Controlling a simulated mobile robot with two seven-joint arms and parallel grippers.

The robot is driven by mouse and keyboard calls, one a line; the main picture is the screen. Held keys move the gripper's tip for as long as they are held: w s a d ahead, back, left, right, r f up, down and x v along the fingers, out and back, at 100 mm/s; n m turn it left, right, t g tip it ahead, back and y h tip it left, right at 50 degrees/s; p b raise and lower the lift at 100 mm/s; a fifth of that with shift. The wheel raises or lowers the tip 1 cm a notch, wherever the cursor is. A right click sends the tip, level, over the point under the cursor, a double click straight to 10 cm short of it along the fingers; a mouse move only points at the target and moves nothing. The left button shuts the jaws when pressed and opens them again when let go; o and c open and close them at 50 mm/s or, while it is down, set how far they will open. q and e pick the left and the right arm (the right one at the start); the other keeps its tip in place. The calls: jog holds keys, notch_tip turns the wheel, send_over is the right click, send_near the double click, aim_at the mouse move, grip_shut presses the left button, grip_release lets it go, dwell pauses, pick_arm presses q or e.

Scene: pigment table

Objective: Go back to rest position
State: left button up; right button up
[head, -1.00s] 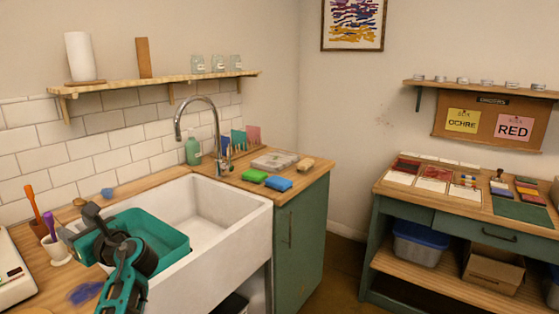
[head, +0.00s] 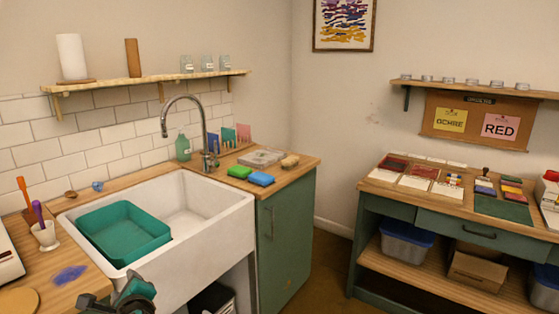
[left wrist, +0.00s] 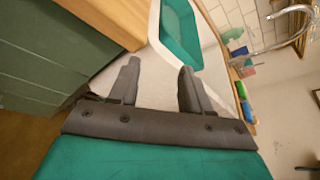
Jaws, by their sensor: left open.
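My left gripper (left wrist: 157,85) shows in the left wrist view with its two dark fingers apart and nothing between them. Beyond the fingers is the white front of the sink (left wrist: 135,72). In the head view my left arm shows only at the bottom edge, in front of the sink (head: 205,265), with its fingertips not clearly visible. My right gripper is not in view.
A teal tub (head: 122,232) sits in the sink's left side. A blue smear (head: 68,275) and a white cup (head: 46,236) are on the left counter. Green (head: 239,172) and blue (head: 261,179) sponges lie right of the tap. Floor is open between sink cabinet and pigment table (head: 440,205).

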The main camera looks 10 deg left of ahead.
pick_arm(q)
jog(key=s+d+f+n+h, duration=0.6)
jog(key=s+d+f+h, duration=0.15)
jog(key=d+f, duration=0.4)
jog(key=s+d+f+n+h, duration=0.2)
jog(key=s+d+n+h, duration=0.3)
jog(key=s+d+n, duration=0.5)
jog(key=s+d, duration=0.1)
jog(key=s, duration=0.2)
jog(key=shift+d+f, duration=0.25)
jog(key=shift+d, duration=0.05)
